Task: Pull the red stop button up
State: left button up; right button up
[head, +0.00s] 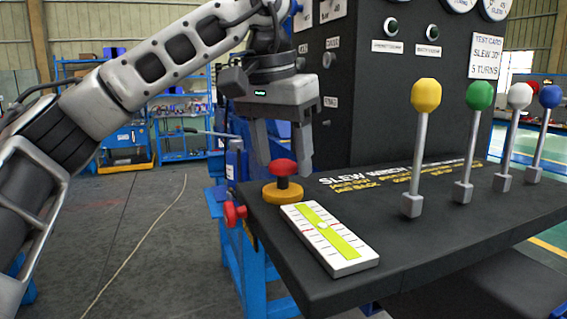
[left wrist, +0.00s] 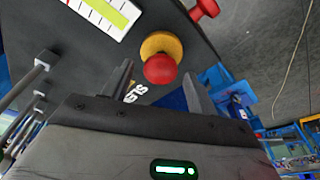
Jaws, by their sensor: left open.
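The red stop button (head: 283,167) is a mushroom head on a dark stem, set in a round yellow base (head: 283,193) at the near left corner of the dark console. It also shows in the left wrist view (left wrist: 160,68). My left gripper (head: 285,165) points down over the button, with its two fingers apart. In the head view one finger is left of the button and the other right of it. In the left wrist view the fingertips (left wrist: 160,78) are on either side of the red head, with no clear contact. My right gripper is not in view.
A white and yellow-green level gauge (head: 328,238) lies right beside the button. A red knob (head: 234,213) sticks out from the console's left edge. Levers with yellow (head: 426,95), green (head: 480,96), white and blue knobs stand to the right. A tall dark panel (head: 380,90) rises behind.

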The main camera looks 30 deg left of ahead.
aim_at(282, 161)
pick_arm(q)
notch_tip(282, 161, up, 5)
jog(key=p, duration=0.4)
jog(key=shift+r+p, duration=0.6)
jog(key=shift+p, duration=0.25)
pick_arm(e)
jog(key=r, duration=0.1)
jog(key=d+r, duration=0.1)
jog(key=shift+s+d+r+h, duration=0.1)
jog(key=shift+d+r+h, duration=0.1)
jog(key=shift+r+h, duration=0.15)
pick_arm(q)
jog(key=shift+f, duration=0.1)
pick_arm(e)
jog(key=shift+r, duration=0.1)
